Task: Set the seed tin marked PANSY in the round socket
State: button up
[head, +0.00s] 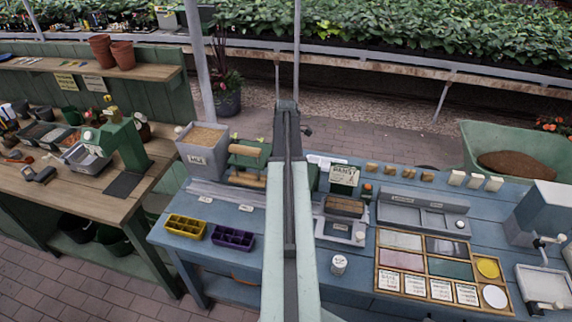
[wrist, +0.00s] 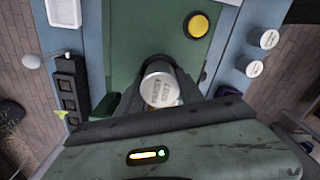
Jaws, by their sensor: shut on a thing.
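In the wrist view my gripper (wrist: 160,104) is shut on a pale seed tin (wrist: 160,88), its lettered face toward the camera. The lettering is too small and tilted to read surely. The tin is over a green panel (wrist: 125,60). A dark round rim, perhaps the socket (wrist: 152,60), shows just beyond the tin; I cannot tell whether the tin touches it. In the head view my arm hides the gripper and the held tin. A white sign there (head: 344,175) seems to read PANSY.
Two more tins (wrist: 269,39) (wrist: 254,69) stand right of the panel, which bears a yellow disc (wrist: 199,26). A black strip with square recesses (wrist: 68,90) lies left. In the head view, a lone white tin (head: 339,265) stands near a tile box (head: 376,280); yellow (head: 185,227) and purple (head: 233,238) trays lie left.

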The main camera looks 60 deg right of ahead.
jog(key=shift+f, duration=0.2)
jog(key=o, duration=1.4)
jog(key=shift+o, duration=0.5)
jog(key=o, duration=0.4)
jog(key=shift+r, duration=0.1)
notch_tip(320, 180, up, 8)
jog(key=p, duration=0.8)
